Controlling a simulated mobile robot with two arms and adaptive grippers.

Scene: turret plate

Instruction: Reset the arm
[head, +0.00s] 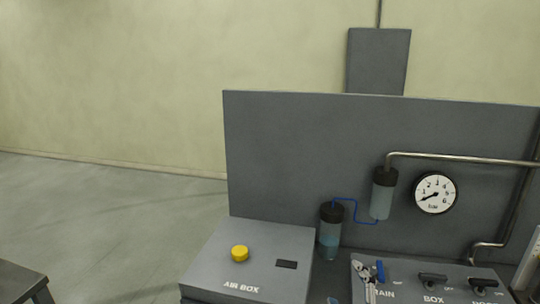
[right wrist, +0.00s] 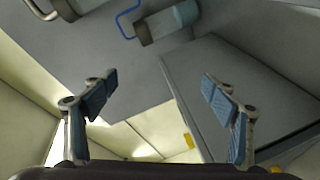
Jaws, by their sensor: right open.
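My right gripper (head: 371,271) shows at the lower right of the head view, in front of the left part of the lever panel. In the right wrist view my right gripper (right wrist: 160,92) has its two blue-padded fingers spread wide, with nothing between them. Its left-hand lever on the panel is partly hidden by the gripper in the head view. My left gripper is not in view.
A grey air box (head: 215,262) carries a yellow button (head: 240,253). The lever panel (head: 406,292) has black levers. Behind stand two canisters (head: 331,222) (head: 383,205), a blue hose, a pressure gauge (head: 435,193) and a grey back plate (head: 290,150).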

